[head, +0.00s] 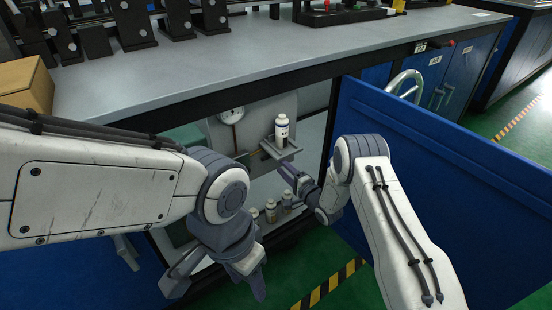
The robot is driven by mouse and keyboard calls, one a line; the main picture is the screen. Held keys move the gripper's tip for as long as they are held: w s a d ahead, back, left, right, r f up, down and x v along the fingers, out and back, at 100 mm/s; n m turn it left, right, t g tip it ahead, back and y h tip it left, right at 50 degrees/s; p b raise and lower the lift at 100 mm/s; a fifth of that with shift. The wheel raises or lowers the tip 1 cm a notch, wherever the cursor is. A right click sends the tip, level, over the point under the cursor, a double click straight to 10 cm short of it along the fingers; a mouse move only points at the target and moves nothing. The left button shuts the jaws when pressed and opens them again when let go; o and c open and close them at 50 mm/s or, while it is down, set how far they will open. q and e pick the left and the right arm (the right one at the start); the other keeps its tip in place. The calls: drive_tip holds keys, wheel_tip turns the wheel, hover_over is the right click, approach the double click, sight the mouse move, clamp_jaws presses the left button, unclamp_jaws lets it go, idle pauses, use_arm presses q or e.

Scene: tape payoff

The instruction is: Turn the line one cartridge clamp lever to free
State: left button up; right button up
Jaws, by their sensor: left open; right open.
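A white cartridge (281,131) with a dark label stands upright on a small grey bracket (283,152) inside the open cabinet under the bench. A grey panel (256,118) is behind it. I cannot clearly make out a clamp lever; it may be too small or hidden. My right gripper (287,171) is just below the bracket, open, its finger details small in the view. I cannot tell whether it touches anything. My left gripper (217,284) is lower, open and empty, in front of the cabinet and apart from the cartridge.
A round gauge (231,115) sits left of the cartridge. Several bottles (271,211) stand at the cabinet bottom. The open blue door (440,180) bounds the right side. The grey benchtop (270,55) overhangs the opening. A cardboard box (27,84) is at left.

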drive_tip(key=p+v, duration=0.1)
drive_tip(key=v, duration=0.4)
idle(0.3)
